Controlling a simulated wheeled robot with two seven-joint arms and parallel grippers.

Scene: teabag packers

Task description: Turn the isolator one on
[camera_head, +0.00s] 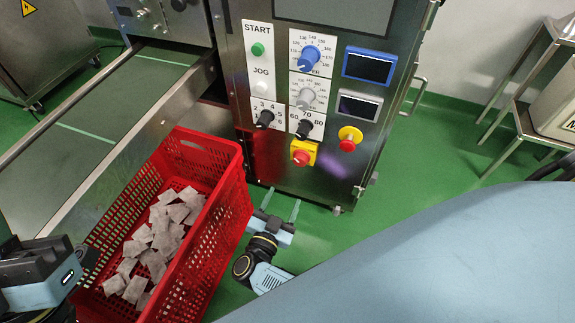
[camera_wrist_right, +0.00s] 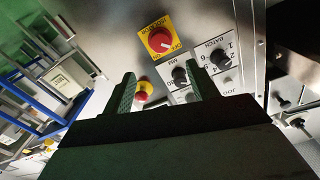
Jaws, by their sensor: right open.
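The isolator is a red rotary knob (camera_head: 302,157) on a yellow plate, low on the steel control panel. In the right wrist view the isolator (camera_wrist_right: 160,40) shows ahead of the fingers, with lettering around the knob. My right gripper (camera_head: 281,204) is open and empty, below and in front of the panel, apart from the knob. Its two fingers (camera_wrist_right: 160,88) are spread in the wrist view. Part of my left gripper (camera_head: 75,270) shows at the lower left, over the edge of the red crate; its jaws are not clear.
A red emergency button (camera_head: 347,143) on yellow is right of the isolator. Black dials (camera_head: 304,128) sit just above it. A red crate (camera_head: 215,215) of teabags stands left of my right gripper, beside a conveyor (camera_head: 110,95). Green floor (camera_head: 440,160) is free at right.

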